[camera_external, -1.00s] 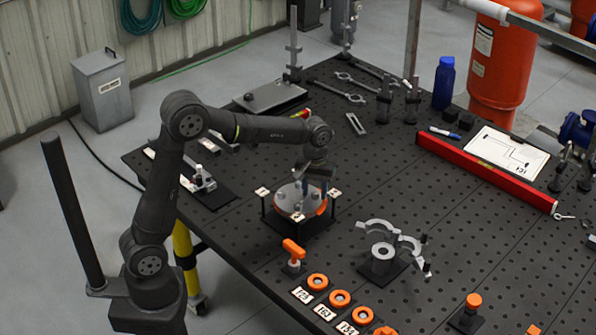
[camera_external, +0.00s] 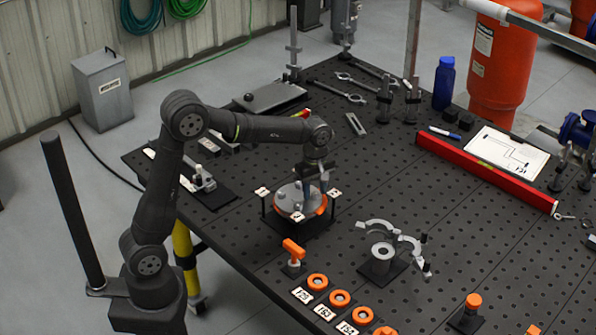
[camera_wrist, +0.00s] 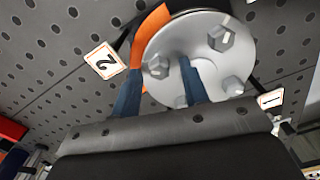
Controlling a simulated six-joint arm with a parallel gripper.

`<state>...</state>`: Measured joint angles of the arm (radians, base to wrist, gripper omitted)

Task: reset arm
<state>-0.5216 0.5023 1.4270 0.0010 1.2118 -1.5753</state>
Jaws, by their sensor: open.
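My gripper (camera_external: 316,188) is open over a round metal flange (camera_external: 291,200) with an orange rim. The flange rests in a black stand with small numbered tags at its corners. In the wrist view, the two blue fingers (camera_wrist: 157,88) reach toward the flange (camera_wrist: 190,52), apart from each other. Bolt heads stand on the flange face, and one lies close to the fingers. I cannot tell whether the fingers touch it. Tag 2 (camera_wrist: 102,62) and tag 1 (camera_wrist: 270,99) show on either side.
An orange-handled valve (camera_external: 293,250), orange rings (camera_external: 340,298) with number cards, and a grey clamp fixture (camera_external: 382,258) stand nearer the front.

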